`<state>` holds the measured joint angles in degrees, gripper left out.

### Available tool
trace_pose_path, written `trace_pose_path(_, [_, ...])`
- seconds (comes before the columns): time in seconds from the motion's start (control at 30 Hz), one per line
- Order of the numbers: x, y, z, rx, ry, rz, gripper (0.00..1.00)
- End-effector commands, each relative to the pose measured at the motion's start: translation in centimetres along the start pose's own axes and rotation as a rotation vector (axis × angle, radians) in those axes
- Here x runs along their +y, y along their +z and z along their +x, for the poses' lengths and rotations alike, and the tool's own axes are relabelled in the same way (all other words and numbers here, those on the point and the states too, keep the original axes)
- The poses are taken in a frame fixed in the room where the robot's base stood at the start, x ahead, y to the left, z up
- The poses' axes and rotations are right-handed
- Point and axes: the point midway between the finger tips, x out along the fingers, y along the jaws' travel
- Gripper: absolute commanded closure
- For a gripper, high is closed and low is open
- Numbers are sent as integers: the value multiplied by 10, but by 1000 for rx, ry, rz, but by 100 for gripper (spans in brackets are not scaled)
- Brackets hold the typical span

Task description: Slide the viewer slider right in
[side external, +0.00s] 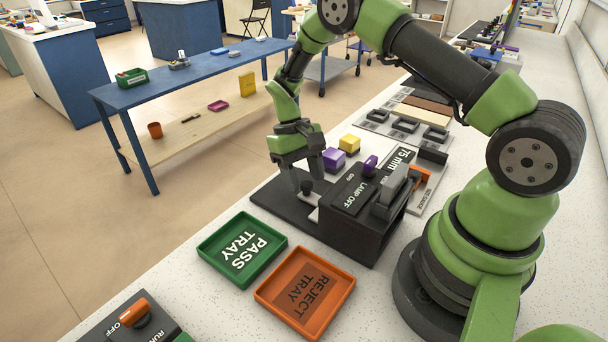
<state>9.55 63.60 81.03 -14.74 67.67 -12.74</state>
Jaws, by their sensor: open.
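The viewer is a dark box (345,232) with a "LAMP OFF" label, standing on the bench in front of my arm's base. A black base plate (277,205) extends from its left side. A small black knob (307,187), seemingly the slider's handle, stands on this plate beside a pale metal strip. My green and grey gripper (311,179) points down over the plate, its fingers apart. The knob shows between or just behind the fingertips; I cannot tell whether they touch it. How far the slider sits in the box is unclear.
A green pass tray (213,267) and an orange reject tray (276,305) lie in front of the viewer. A purple block (333,159) and a yellow block (349,144) sit close behind my gripper. A purple knob (370,165) and grey block top the box side.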

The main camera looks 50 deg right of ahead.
Motion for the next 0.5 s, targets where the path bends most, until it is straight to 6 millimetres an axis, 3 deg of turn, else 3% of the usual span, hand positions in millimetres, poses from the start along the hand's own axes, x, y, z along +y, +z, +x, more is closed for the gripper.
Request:
trace_pose_path(0.27, [0,0,2,0,0,0,48])
trace_pose_path(0.5, [0,0,2,0,0,0,100])
